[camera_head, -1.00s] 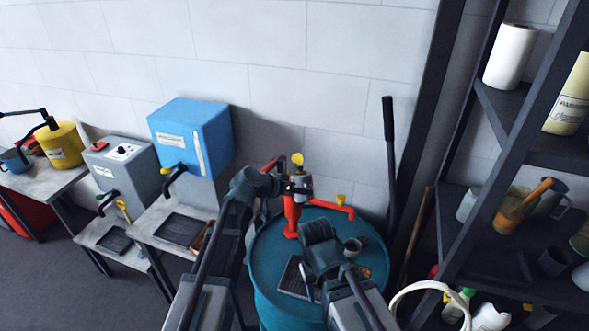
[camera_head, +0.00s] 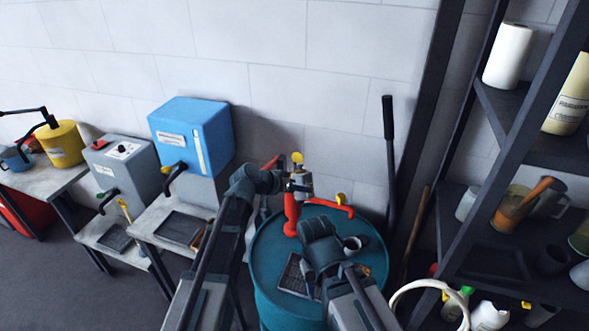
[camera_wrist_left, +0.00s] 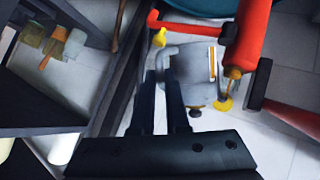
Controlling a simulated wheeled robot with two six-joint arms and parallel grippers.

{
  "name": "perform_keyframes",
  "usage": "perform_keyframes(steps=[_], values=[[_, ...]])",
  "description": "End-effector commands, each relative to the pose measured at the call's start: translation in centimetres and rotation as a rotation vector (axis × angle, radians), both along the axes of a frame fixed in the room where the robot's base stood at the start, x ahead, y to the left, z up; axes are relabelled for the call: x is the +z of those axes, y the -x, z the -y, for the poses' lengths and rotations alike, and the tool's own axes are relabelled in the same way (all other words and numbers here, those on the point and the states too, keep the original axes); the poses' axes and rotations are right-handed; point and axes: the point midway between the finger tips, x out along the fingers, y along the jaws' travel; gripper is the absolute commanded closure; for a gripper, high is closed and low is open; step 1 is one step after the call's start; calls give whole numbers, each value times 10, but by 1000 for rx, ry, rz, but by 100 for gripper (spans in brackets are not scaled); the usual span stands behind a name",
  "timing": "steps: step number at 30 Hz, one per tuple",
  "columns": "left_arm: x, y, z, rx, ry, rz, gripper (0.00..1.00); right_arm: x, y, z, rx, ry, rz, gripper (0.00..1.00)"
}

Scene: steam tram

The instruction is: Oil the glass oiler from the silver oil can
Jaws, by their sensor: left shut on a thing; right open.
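A silver can (camera_head: 303,181), apparently the oil can, is beside the red pump (camera_head: 291,208) on the teal drum. My left gripper (camera_head: 285,184) is shut at the can. In the left wrist view the can (camera_wrist_left: 195,72) is a grey body with an orange strip, just beyond the gripper's fingers (camera_wrist_left: 174,95), close to the red pump (camera_wrist_left: 250,38). The exact grip is partly hidden. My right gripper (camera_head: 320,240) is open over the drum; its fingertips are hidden. I cannot make out a glass oiler.
The pump's red spout (camera_head: 328,207) reaches right. A dark shelf rack (camera_head: 478,218) stands right; benches with a blue tank (camera_head: 190,135) stand left.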

Motion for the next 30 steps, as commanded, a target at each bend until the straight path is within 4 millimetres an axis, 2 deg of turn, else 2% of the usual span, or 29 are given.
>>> perform_keyframes(steps=[9, 30], values=[[10, -3, -1, 0, 11, -41, 100, 12, 0, 0, 0, 0, 0, 50], [9, -2, -1, -1, 12, -45, 100, 12, 0, 0, 0, 0, 0, 50]])
